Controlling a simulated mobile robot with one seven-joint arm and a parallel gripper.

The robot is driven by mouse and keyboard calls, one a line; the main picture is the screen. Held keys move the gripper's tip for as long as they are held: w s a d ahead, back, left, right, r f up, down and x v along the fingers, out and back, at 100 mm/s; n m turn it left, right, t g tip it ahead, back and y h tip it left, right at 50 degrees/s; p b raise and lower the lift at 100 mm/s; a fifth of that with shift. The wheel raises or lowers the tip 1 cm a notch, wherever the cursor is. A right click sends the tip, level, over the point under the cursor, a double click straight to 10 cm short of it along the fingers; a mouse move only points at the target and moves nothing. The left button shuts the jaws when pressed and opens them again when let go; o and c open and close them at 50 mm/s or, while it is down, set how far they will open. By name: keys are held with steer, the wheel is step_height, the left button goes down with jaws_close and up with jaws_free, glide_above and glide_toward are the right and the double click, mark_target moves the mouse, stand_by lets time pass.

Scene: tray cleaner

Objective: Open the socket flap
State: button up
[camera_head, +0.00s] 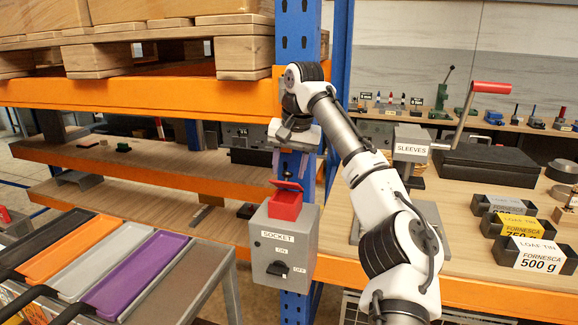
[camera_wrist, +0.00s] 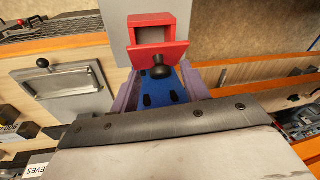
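A grey box labelled SOCKET (camera_head: 268,255) is fixed to the blue upright, with a red socket (camera_head: 286,206) on its top front. Its red flap (camera_head: 287,185) stands raised at an angle. In the wrist view the red socket (camera_wrist: 158,20) shows a hollow opening, and the flap (camera_wrist: 140,52) sticks out from it, with a dark round knob (camera_wrist: 160,71). My gripper (camera_head: 290,165) is above the flap, apart from it in the head view. Its two purple fingers (camera_wrist: 158,80) are spread, with the knob between their tips in the picture; nothing is visibly held.
A dark rotary switch (camera_head: 278,268) is on the box front. The blue upright (camera_head: 297,40) and orange shelf beams (camera_head: 140,95) stand close behind. Coloured trays (camera_head: 135,270) lie at left. A SLEEVES press with a red handle (camera_head: 491,88) and loaf tins (camera_head: 530,255) are at right.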

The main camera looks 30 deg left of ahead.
steer(key=v, duration=1.3)
steer(key=shift+r, duration=0.4)
